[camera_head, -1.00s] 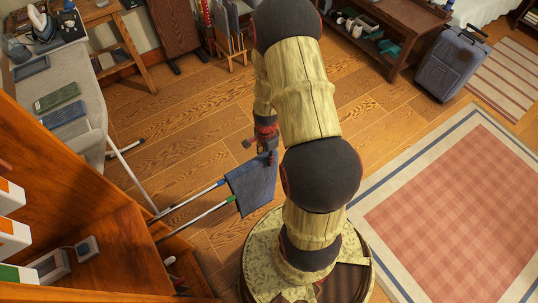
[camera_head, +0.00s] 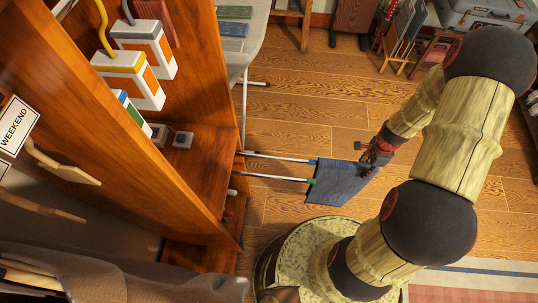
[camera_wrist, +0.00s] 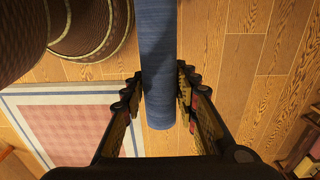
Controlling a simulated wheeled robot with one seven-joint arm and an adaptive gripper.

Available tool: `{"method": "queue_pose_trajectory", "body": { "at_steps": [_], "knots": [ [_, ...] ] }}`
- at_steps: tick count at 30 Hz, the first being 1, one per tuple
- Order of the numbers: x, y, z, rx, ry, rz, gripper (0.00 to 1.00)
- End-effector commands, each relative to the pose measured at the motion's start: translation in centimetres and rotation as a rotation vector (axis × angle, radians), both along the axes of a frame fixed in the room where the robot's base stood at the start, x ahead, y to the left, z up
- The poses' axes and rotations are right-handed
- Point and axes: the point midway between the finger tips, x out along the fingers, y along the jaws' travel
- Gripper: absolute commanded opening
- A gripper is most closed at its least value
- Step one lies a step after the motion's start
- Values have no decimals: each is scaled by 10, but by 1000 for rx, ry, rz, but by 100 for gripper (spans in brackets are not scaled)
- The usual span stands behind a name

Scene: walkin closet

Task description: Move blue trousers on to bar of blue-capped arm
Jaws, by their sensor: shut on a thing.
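The blue trousers (camera_head: 338,183) hang as a folded dark blue cloth off the ends of two pull-out bars. My gripper (camera_head: 376,152) is shut on their upper right end. In the wrist view, the trousers (camera_wrist: 158,60) run as a long blue fold between my two fingers (camera_wrist: 160,88). The blue-capped bar (camera_head: 280,156) is the farther one and the green-capped bar (camera_head: 275,178) the nearer one. Both caps show at the cloth's left edge. I cannot tell whether the cloth lies over either bar or only beside their tips.
The wooden closet (camera_head: 185,185) with white boxes (camera_head: 130,85) stands at left, with hangers and a dark garment (camera_head: 120,275) in front. An ironing table (camera_head: 250,25) stands behind the bars. The wood floor (camera_head: 300,110) around the bars is mostly clear.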

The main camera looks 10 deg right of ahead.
Motion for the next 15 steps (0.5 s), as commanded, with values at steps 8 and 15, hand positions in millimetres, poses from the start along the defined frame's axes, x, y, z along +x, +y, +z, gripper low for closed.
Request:
{"method": "queue_pose_trajectory", "body": {
  "at_steps": [8,15],
  "knots": [
    [3,13,0,0,0,2,0],
    [7,27,0,0,-1,2,0]
  ]
}}
